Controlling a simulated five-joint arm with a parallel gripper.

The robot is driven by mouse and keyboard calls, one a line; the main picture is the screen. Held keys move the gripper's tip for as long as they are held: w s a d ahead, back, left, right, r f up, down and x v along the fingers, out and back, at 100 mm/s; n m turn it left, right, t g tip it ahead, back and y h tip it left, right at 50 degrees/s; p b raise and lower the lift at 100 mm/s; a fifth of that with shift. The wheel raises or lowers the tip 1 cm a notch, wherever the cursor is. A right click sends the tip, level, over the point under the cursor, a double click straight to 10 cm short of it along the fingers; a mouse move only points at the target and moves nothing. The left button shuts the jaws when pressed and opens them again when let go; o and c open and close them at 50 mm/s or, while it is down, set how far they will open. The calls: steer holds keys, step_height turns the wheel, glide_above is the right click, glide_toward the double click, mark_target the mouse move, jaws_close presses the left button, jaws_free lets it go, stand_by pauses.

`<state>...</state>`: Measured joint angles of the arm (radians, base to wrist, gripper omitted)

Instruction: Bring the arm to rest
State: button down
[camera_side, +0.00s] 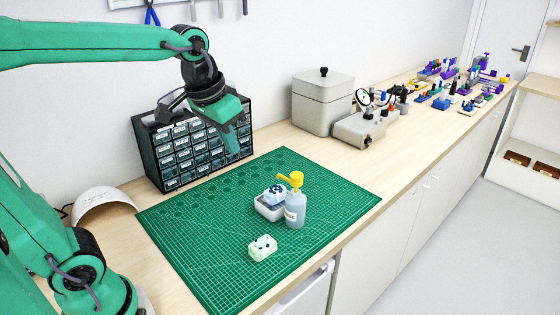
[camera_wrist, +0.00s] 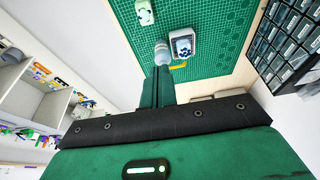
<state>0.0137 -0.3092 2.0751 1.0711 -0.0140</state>
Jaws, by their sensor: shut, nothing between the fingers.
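My gripper (camera_side: 228,143) is shut and empty. In the side view it hangs in the air in front of the drawer cabinet, well above the bench. In the wrist view its shut fingers (camera_wrist: 157,88) reach up the middle of the picture. My arm is stretched out from the left edge of the side view. The cutting mat (camera_side: 190,250) lies below and to the right of the gripper, and nothing touches the fingers.
On the mat stand a pump bottle (camera_side: 296,208) with a yellow top, a white container (camera_side: 268,209) with a blue-and-white piece (camera_side: 274,194), and a pale green case (camera_side: 262,248). The drawer cabinet (camera_side: 190,150) stands close behind my gripper. Grey boxes (camera_side: 322,100) stand further right.

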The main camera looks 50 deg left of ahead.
steer(key=s+f+t, duration=0.2)
steer(key=s+f, duration=0.2)
steer(key=s, duration=0.6)
steer(key=shift+a+f, duration=0.2)
steer(key=shift+f, duration=0.05)
